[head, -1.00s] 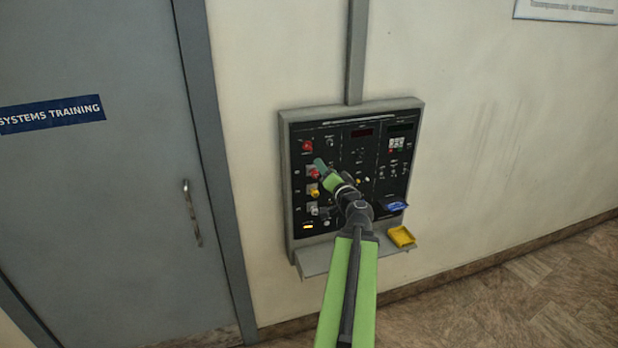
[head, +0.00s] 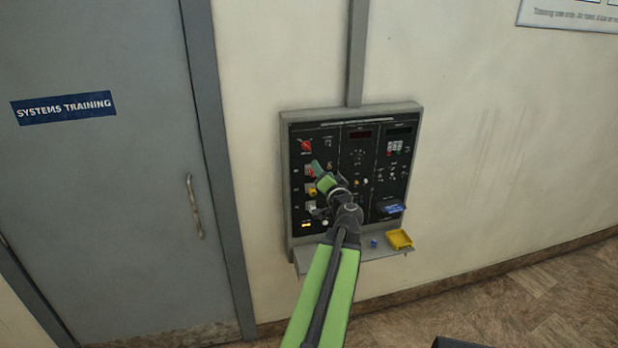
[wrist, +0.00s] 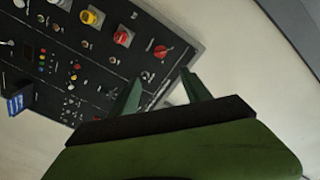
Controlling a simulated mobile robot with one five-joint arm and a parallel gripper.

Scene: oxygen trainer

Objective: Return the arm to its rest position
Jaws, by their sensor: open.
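My gripper (head: 316,170) is at the end of my green arm, in front of the left part of the black control panel (head: 358,200) in the head view. In the wrist view my gripper (wrist: 160,88) shows two green fingers spread apart with nothing between them. The panel (wrist: 100,75) lies beyond the fingers, tilted in that view. A red knob (wrist: 162,52) and a red-capped switch (wrist: 123,37) are near the fingertips in the picture, apart from them as far as I can tell. My forearm hides part of the panel's lower middle.
A shelf (head: 350,253) juts out under the panel, with a yellow tray (head: 400,239) and a small blue item (head: 374,243). A grey door (head: 95,190) with a handle (head: 194,207) stands left.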

